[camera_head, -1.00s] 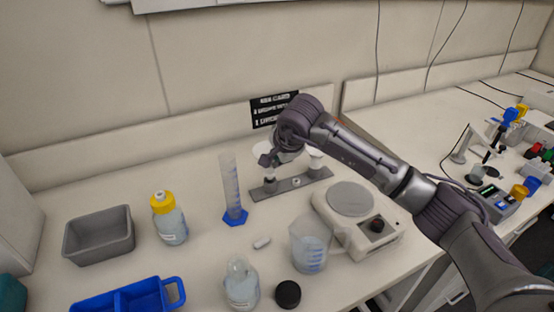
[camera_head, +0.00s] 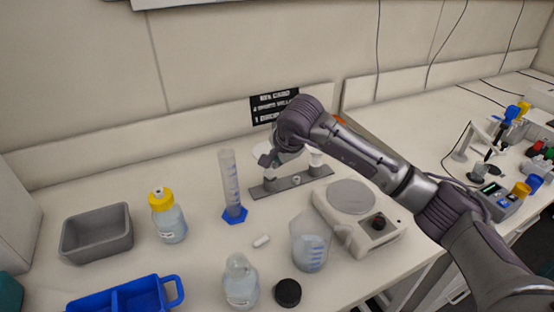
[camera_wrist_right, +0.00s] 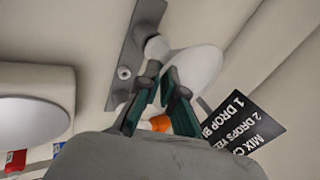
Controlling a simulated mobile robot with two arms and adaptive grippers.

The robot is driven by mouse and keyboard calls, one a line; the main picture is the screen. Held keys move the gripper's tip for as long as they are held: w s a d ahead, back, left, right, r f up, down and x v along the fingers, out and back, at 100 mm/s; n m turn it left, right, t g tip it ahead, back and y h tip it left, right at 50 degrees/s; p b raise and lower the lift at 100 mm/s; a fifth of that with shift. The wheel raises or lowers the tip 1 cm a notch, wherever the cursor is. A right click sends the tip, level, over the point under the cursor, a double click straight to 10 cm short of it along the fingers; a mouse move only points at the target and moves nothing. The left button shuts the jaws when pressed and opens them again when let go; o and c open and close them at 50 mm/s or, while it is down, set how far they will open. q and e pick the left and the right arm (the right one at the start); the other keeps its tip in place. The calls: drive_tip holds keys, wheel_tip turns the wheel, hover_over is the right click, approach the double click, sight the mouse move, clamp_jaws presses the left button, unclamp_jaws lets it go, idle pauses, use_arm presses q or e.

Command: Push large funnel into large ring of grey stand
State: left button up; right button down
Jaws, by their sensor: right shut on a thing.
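The grey stand (camera_head: 282,186) is a flat bar against the back of the bench, left of the hotplate; in the right wrist view its bar (camera_wrist_right: 126,60) runs along the top. The white large funnel (camera_wrist_right: 203,70) is over the left end of the stand, and its rim shows in the head view (camera_head: 260,152). My right gripper (camera_head: 267,160) is at the funnel, its dark green fingers (camera_wrist_right: 162,80) closed on it. The large ring is hidden, so I cannot tell how deep the funnel sits. A smaller white funnel (camera_head: 316,158) stands at the right end. My left gripper is not visible.
A hotplate (camera_head: 350,197), beaker (camera_head: 310,247), measuring cylinder (camera_head: 231,187), yellow-capped bottle (camera_head: 167,217), clear bottle (camera_head: 240,282) and black cap (camera_head: 288,292) stand nearby. A grey bin (camera_head: 97,235) and blue tray (camera_head: 120,296) are left. A black sign (camera_head: 272,107) is behind.

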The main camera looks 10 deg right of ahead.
drive_tip(key=shift+f+b, duration=0.8)
drive_tip(key=shift+b, duration=0.2)
idle(1.1)
drive_tip(key=c, duration=1.2)
unclamp_jaws()
drive_tip(key=shift+c, duration=0.2)
